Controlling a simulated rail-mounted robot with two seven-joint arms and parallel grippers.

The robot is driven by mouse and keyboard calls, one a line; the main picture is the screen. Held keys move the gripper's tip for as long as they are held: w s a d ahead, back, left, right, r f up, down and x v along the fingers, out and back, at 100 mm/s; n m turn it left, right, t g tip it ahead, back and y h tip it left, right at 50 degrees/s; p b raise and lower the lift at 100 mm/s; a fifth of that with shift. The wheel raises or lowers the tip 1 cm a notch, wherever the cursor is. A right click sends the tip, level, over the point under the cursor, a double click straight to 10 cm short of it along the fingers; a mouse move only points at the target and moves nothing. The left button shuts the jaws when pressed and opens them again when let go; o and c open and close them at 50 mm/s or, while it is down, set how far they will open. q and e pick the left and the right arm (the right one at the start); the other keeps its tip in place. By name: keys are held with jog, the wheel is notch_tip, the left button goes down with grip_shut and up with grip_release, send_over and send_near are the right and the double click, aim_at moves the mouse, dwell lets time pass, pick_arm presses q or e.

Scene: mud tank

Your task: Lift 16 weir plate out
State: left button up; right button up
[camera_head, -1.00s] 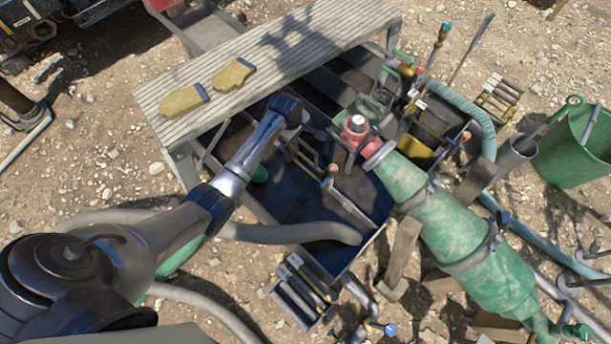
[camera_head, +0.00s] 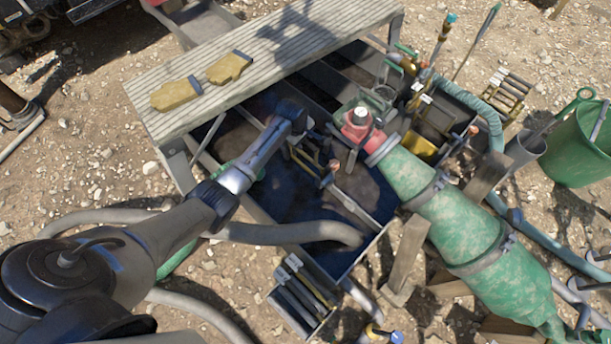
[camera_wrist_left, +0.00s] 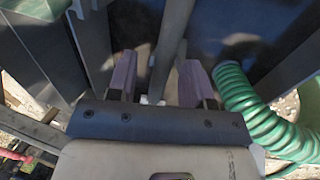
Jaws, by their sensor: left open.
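The tank (camera_head: 330,270) is an open dark steel box with muddy compartments, split by upright plates. One thin divider plate (camera_head: 352,205) with a copper-coloured knob stands in the front compartment. No number 16 is legible, so I cannot tell which plate is the weir plate. My left gripper (camera_head: 302,140) is over the tank beside brass-coloured fittings, its fingertips hard to make out in the head view. In the left wrist view its two fingers (camera_wrist_left: 160,85) are apart, with a grey bar showing between them. I cannot tell whether they touch it. My right gripper is out of view.
A red valve (camera_head: 358,125) and green pipe (camera_head: 465,230) stand at the right. A grey hose (camera_head: 290,232) crosses the front. A green ribbed hose (camera_wrist_left: 255,115) is right of the fingers.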

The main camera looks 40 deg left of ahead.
pick_arm(q)
jog(key=shift+b+x, duration=0.5)
jog(key=shift+x, duration=0.7)
grip_shut()
dwell(0.5)
